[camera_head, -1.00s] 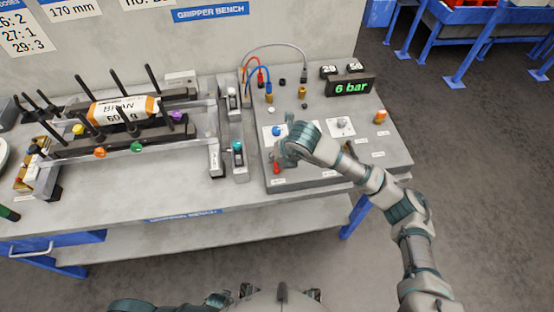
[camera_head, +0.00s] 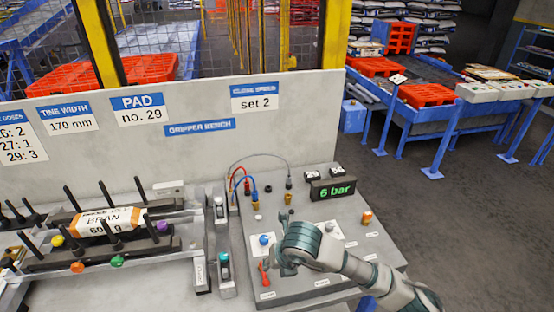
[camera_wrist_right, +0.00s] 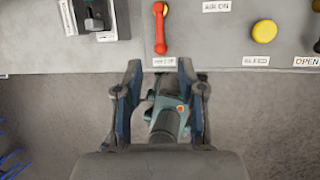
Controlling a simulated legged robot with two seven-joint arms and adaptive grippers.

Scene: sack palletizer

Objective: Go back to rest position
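My right arm comes in from the lower right in the head view. My right gripper (camera_head: 280,266) is above the front part of the grey control panel (camera_head: 340,222). In the right wrist view the right gripper (camera_wrist_right: 160,82) has its two fingers apart with nothing gripped between them. A red lever (camera_wrist_right: 161,32) on the panel lies just beyond the fingertips, apart from them. The red lever also shows in the head view (camera_head: 265,272), left of the gripper. My left gripper is in neither current view.
The panel carries a blue knob (camera_head: 264,240), an orange knob (camera_head: 366,217) and a "6 bar" display (camera_head: 333,189). A bran sack (camera_head: 106,222) lies among upright black tines at left. A backboard (camera_head: 200,142) stands behind. Open floor (camera_head: 440,215) lies right of the bench.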

